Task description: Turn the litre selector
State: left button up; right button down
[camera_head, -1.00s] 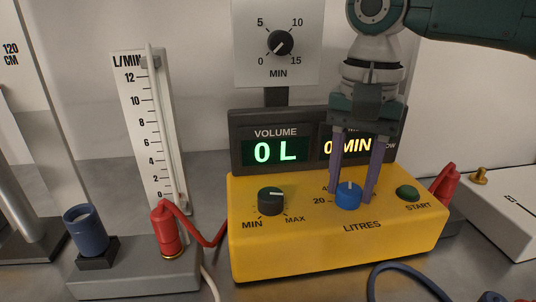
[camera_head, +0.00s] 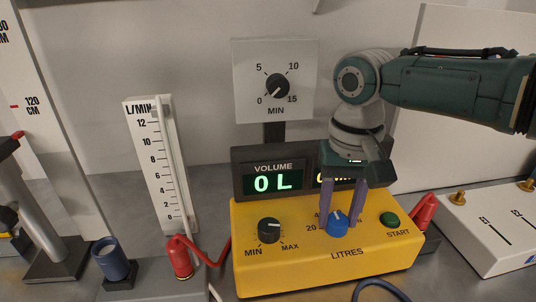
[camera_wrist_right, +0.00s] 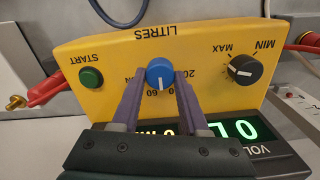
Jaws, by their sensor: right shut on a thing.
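The litre selector is a blue round knob (camera_head: 337,226) with a white pointer, on the front right of the yellow control box (camera_head: 300,277) above the word LITRES. Its pointer aims roughly up toward the display. My right gripper (camera_head: 338,218) comes down from above, with one purple finger on each side of the knob, shut on it. In the right wrist view the blue knob (camera_wrist_right: 159,72) sits between the two fingertips (camera_wrist_right: 159,80), its pointer toward the bottom. The fingers partly hide the scale numbers. My left gripper is not in view.
The display (camera_head: 273,183) reads volume 0 L; its right part is hidden by my gripper. A black MIN–MAX knob (camera_head: 269,230) is left of the selector, a green START button (camera_head: 389,219) right. A timer dial (camera_head: 277,87) stands behind, a flow scale (camera_head: 158,165) at left.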

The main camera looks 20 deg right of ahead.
aim_at(337, 218)
jog(key=n, duration=0.3)
jog(key=shift+p, duration=0.4)
jog(key=shift+n, duration=0.8)
jog(key=shift+c, duration=2.1)
grip_release()
notch_tip(337, 218, up, 10)
jog(key=p, duration=0.1)
jog(key=shift+p, duration=0.35)
